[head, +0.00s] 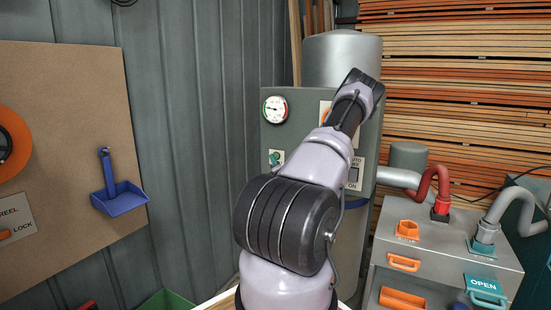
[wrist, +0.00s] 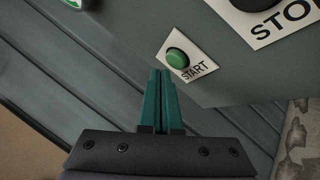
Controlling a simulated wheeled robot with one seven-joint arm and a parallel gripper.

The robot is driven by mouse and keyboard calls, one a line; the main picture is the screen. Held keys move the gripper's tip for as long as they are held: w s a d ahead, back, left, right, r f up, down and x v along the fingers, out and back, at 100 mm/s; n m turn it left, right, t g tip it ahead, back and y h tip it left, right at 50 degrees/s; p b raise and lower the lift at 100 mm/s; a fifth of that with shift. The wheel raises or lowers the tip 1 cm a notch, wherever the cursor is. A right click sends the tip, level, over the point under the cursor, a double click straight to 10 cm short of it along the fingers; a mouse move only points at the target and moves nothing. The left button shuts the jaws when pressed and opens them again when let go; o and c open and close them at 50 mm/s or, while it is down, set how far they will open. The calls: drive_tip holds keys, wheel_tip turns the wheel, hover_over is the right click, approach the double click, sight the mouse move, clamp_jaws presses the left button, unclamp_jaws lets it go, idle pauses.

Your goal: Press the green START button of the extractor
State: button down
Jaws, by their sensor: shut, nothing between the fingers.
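In the wrist view, the green round START button (wrist: 177,58) sits on a white label plate on the cabinet's grey face. My gripper (wrist: 160,72) has two green fingers, closed together and empty. In the picture, its tips lie just left of and below the button, without covering it. I cannot tell the gap in depth.
A STOP label (wrist: 283,20) with a dark control lies up and right of START. The cabinet also bears a gauge (head: 275,109) and a switch (head: 354,174). A grey bench unit (head: 440,245) with hoses stands at right. A blue dustpan (head: 120,198) hangs at left.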

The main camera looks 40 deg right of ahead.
drive_tip(key=shift+d, duration=0.1)
drive_tip(key=shift+w+d, duration=0.2)
drive_tip(key=shift+d, duration=0.1)
drive_tip(key=shift+w+d, duration=0.15)
drive_tip(key=shift+d, duration=0.25)
idle(0.9)
drive_tip(key=shift+a, duration=0.1)
drive_tip(key=shift+s+a, duration=0.35)
drive_tip(key=shift+a, duration=0.35)
drive_tip(key=shift+a, duration=0.1)
drive_tip(key=a, duration=0.1)
drive_tip(key=s+a, duration=0.1)
drive_tip(key=a, duration=0.1)
drive_tip(key=s+a, duration=0.1)
drive_tip(key=shift+a, duration=0.2)
idle(0.8)
